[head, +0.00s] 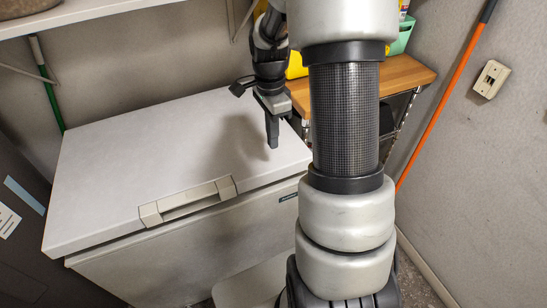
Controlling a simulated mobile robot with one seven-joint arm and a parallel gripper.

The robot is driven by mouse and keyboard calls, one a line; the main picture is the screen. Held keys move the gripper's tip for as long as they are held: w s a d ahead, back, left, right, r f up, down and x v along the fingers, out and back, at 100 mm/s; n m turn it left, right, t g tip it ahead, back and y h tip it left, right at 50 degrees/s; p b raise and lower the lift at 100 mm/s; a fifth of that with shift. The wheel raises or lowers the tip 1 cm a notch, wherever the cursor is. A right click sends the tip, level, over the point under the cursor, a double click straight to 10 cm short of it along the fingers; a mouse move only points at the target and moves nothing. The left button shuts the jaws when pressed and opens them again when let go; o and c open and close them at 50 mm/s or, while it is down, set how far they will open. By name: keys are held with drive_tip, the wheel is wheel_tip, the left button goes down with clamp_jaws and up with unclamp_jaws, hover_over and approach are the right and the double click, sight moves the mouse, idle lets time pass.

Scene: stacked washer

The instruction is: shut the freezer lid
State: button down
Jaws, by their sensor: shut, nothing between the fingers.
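The white chest freezer (190,262) stands at the left and centre of the head view. Its lid (130,150) lies flat over the body, with a narrow dark line along the front edge below it. A beige handle (187,200) sits on the lid's front edge. My gripper (272,146) points down at the lid's right part, shut and empty. Its fingertips look close to the lid surface; I cannot tell whether they touch it. My arm hides the freezer's right front corner.
A wooden-topped shelf unit (405,72) with a green bin (402,38) stands behind my arm at the right. An orange pole (447,98) leans on the right wall. A white shelf (75,12) hangs at upper left. A dark cabinet (25,250) stands at far left.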

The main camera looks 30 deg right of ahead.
sight(274, 169)
drive_tip(key=f, duration=0.9)
drive_tip(key=shift+s, duration=0.25)
